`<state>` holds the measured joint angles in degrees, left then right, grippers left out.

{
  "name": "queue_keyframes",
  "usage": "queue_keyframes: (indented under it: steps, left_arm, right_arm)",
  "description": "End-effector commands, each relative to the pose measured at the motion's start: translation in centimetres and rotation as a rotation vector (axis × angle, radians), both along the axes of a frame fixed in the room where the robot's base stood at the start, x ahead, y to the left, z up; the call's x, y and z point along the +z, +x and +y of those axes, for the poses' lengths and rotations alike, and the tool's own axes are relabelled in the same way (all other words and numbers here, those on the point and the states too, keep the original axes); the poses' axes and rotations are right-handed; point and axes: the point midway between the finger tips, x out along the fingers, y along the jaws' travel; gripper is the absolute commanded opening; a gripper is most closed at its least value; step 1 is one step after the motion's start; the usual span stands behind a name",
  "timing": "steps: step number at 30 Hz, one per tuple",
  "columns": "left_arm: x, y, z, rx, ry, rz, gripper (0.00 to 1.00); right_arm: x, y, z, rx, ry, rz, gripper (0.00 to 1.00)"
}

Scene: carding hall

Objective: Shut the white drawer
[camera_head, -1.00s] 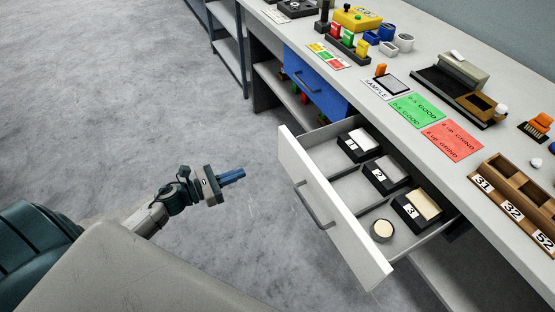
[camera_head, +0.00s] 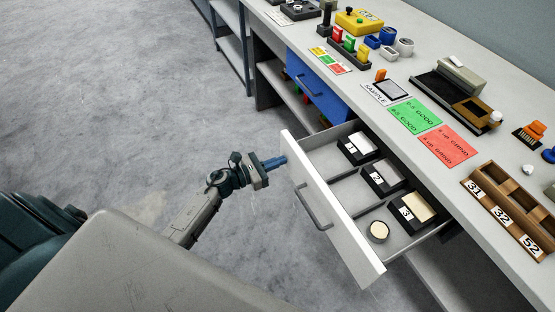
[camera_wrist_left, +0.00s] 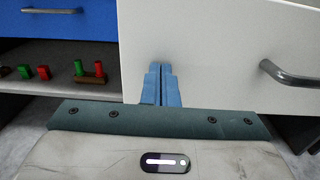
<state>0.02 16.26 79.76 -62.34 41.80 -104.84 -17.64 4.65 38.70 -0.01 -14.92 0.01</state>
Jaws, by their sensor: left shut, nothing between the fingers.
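The white drawer (camera_head: 333,221) stands pulled out of the bench, its front facing my arm. It also fills much of the left wrist view (camera_wrist_left: 220,40). Its grey bar handle (camera_head: 313,206) shows at the right in the wrist view (camera_wrist_left: 288,74). Inside are black boxes numbered 1, 2 and 3 (camera_head: 409,213) and a round cream-topped item (camera_head: 378,231). My left gripper (camera_head: 281,161) is shut and empty, its blue fingers close before the drawer front near its far end. I cannot tell whether the fingertips touch it. My right gripper is not in view.
A blue drawer (camera_head: 318,87) beyond the white one is shut. The bench top (camera_head: 455,181) carries coloured cards, a wooden numbered rack (camera_head: 510,193) and several devices. Open concrete floor (camera_head: 120,90) lies to the left.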

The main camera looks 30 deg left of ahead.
Motion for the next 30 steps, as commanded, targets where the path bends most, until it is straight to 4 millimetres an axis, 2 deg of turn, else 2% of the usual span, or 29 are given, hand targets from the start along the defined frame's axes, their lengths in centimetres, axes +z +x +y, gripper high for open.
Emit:
queue_keyframes:
  steps: [14,21,30]
  left_arm:
    - [-0.1,0.5,-0.4,0.0,-0.001,-0.002,0.0]
    - [-0.2,3.1,-2.4,0.0,-0.004,-0.005,0.0]
    - [-0.3,8.4,-6.6,-0.001,-0.004,-0.003,0.0]
  right_arm:
    - [-0.3,0.0,0.0,0.0,0.0,0.0,0.0]
    - [-1.5,0.4,0.1,0.0,0.0,0.0,0.0]
    - [1.6,7.8,0.6,0.01,-0.001,-0.024,0.0]
